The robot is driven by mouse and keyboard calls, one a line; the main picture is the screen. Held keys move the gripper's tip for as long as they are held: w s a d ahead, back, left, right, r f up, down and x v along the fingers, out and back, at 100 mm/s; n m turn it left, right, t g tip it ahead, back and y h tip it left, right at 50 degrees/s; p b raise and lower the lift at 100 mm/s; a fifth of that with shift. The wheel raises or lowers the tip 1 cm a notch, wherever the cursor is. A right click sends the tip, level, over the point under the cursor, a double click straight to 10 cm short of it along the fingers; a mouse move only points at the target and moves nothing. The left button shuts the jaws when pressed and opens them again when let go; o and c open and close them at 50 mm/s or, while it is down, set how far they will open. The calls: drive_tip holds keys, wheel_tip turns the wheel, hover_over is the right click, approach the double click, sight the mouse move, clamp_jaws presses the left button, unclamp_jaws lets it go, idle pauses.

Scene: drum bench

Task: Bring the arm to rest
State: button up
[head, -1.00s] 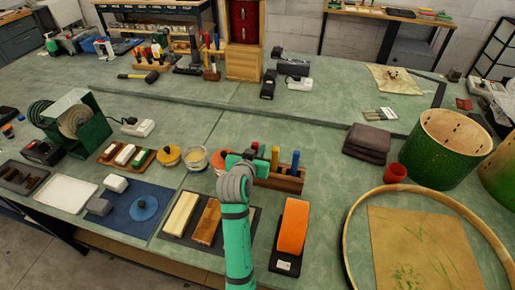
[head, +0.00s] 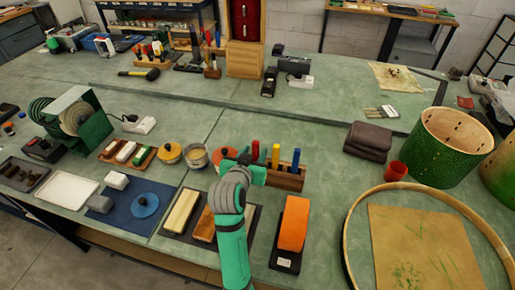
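My arm, green with a grey joint, reaches up from the bottom middle of the head view over the bench (head: 330,215). My gripper (head: 247,160) is at its far end, in front of a wooden rack (head: 286,178) that holds red, yellow and blue upright tools. The fingers are small and partly hidden by the wrist, so I cannot tell whether they are open or shut. I see nothing clearly held. An orange-topped block (head: 293,224) stands to the right of the arm.
Wooden blocks (head: 182,211) on a dark mat lie left of the arm, partly under it. Round pots (head: 196,156) stand left of the gripper. A red cup (head: 394,171), a green drum shell (head: 449,147) and a wooden hoop (head: 349,222) are at right.

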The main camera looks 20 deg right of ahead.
drive_tip(key=v, duration=0.5)
drive_tip(key=shift+s+a+r, duration=0.15)
drive_tip(key=shift+s, duration=0.2)
